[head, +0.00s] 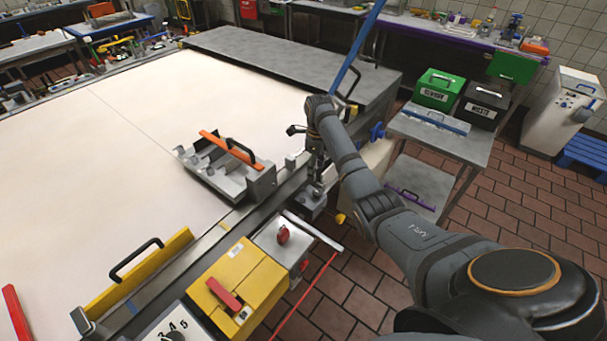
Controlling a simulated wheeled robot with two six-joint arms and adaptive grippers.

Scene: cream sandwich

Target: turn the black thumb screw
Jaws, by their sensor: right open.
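My right arm comes in from the lower right, and its gripper (315,186) points down over a small metal block (307,207) beside the long rail. The gripper is open, with its fingertips small and dark against the block. I cannot clearly make out the black thumb screw; the gripper and wrist cover much of that spot. I cannot tell whether the fingers touch anything. My left gripper is out of view.
A metal carriage with an orange bar (230,148) and black handle stands left of the gripper. A yellow box with a red lever (225,294) and a red knob (283,235) are nearer. A blue bar (362,48) rises behind the wrist. The white table (110,130) is largely clear.

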